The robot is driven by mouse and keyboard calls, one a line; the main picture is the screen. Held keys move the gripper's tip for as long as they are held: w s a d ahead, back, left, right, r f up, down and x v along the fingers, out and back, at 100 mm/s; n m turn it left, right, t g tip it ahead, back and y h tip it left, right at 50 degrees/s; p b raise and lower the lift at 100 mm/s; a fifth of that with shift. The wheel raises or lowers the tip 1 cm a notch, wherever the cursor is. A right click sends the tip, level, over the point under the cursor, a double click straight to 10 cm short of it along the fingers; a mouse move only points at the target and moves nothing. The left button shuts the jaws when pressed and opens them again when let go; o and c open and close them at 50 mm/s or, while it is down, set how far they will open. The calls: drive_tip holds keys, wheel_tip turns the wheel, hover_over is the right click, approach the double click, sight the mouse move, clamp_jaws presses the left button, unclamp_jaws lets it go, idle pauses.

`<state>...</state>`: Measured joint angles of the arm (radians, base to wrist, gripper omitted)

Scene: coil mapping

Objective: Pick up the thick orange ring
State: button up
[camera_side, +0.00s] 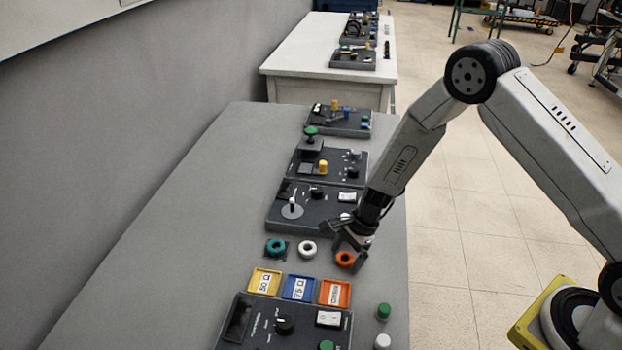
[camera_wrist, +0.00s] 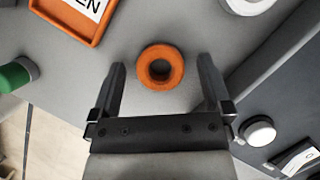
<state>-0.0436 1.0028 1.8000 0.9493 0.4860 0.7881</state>
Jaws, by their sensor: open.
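The thick orange ring (camera_side: 345,259) lies flat on the grey table near its right edge. In the wrist view the orange ring (camera_wrist: 148,54) sits just beyond the fingertips, between their lines, a little left of the middle of the gap. My gripper (camera_side: 349,240) is open and empty, directly above or beside the ring; the exact height gap is hard to tell.
A white ring (camera_side: 307,248) and a teal ring (camera_side: 276,248) lie left of the orange one. Yellow (camera_side: 265,281), blue (camera_side: 299,288) and orange (camera_side: 335,293) labelled trays stand in front. A dark control panel (camera_side: 316,208) is behind. Green (camera_side: 383,310) and white knobs stand front right.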

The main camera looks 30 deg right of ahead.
drive_tip(key=c, duration=1.3)
drive_tip(key=shift+r, duration=0.2)
drive_tip(key=shift+c, duration=0.2)
drive_tip(key=shift+r, duration=0.85)
drive_tip(key=s+d+r, duration=0.2)
drive_tip(key=s+r, duration=0.9)
drive_tip(key=s, duration=0.2)
drive_tip(key=shift+s, duration=0.4)
drive_tip(key=shift+w+d, duration=0.1)
drive_tip(key=shift+w, duration=0.05)
drive_tip(key=shift+w+a+f+m+t+h, duration=0.15)
drive_tip(key=shift+w+a+m+t, duration=0.7)
drive_tip(key=shift+w, duration=4.45)
drive_tip(key=shift+w+a+f+m+t+h, duration=0.2)
drive_tip(key=shift+w+a+m, duration=1.25)
drive_tip(key=shift+w, duration=3.9)
drive_tip(key=shift+w+a+m+t+h, duration=0.35)
drive_tip(key=shift+w+m, duration=1.55)
drive_tip(key=shift+w, duration=3.4)
